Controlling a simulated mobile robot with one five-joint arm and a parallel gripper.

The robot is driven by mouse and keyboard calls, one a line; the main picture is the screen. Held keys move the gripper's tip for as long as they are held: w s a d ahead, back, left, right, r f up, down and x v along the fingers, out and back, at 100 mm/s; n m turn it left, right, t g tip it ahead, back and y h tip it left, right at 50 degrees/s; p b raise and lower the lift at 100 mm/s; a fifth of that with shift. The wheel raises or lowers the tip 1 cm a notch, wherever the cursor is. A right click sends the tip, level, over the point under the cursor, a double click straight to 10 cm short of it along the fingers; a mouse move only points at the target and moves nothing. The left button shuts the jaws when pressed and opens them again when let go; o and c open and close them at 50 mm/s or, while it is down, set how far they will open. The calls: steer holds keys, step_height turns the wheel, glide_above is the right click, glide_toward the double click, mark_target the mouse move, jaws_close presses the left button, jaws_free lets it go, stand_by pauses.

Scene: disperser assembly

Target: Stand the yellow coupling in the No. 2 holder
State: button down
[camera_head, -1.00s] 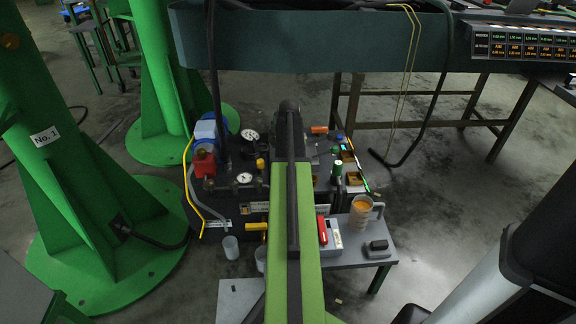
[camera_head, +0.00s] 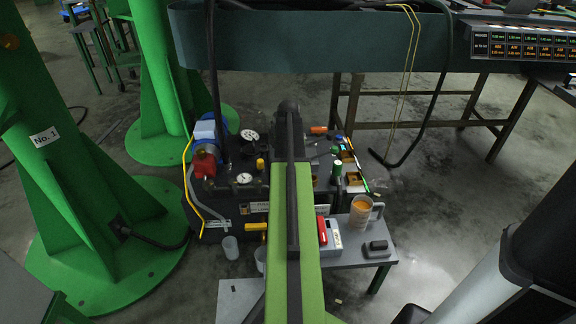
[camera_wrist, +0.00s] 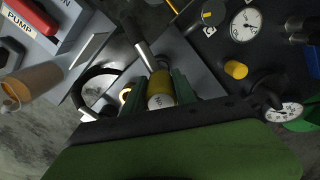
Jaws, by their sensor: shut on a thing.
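In the wrist view the yellow coupling (camera_wrist: 159,88), a short cylinder with a pale end face, sits between the two dark green fingers of my gripper (camera_wrist: 160,95). The gripper is shut on it. Its pale end is toward the wrist camera, and its far end is hard to make out. In the head view my green arm covers the gripper and the coupling. I cannot make out a No. 2 label, so I cannot tell which place is the No. 2 holder.
A dark machine with gauges (camera_head: 244,178) and a red knob (camera_head: 207,162) stands left of my arm. A beaker with orange contents (camera_head: 360,211) and a red-and-white box (camera_head: 332,236) stand on the grey bench right of it. A yellow cap (camera_wrist: 235,69) is right of my gripper.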

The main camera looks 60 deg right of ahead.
steer(key=shift+f+b, duration=1.95)
steer(key=shift+b, duration=0.05)
steer(key=c, duration=0.9)
jaws_free()
steer(key=shift+r, duration=0.15)
step_height(320, 180, up, 17)
steer(key=p, duration=1.7)
steer(key=shift+s+r, duration=0.1)
